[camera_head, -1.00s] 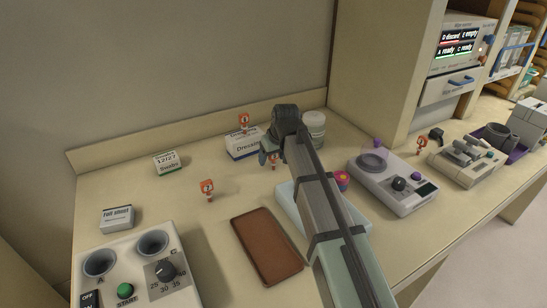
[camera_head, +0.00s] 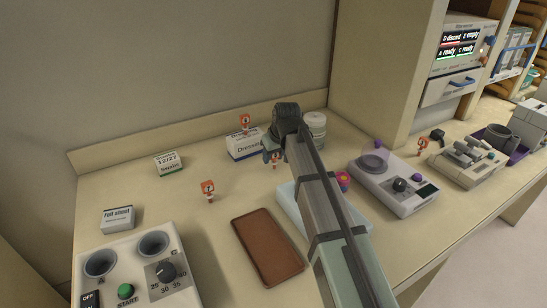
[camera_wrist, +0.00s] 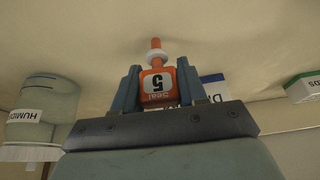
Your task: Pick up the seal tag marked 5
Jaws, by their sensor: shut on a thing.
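The seal tag marked 5 (camera_wrist: 158,86) is orange with a pale label and shows upside down in the wrist view. Its thin orange stem and white collar point away from my gripper. My gripper (camera_wrist: 157,76) is shut on it, with one blue-grey finger on each side. In the head view the tag (camera_head: 274,162) shows small beneath my gripper (camera_head: 271,156), in front of the Dressing box. I cannot tell whether its stem touches the counter.
Similar orange tags stand at the left (camera_head: 207,190), by the Dressing box (camera_head: 241,146), and at the far right (camera_head: 422,146). A white-lidded jar (camera_head: 316,124) is close to my gripper's right. A brown tray (camera_head: 266,246) lies in front. The counter between tray and left tag is clear.

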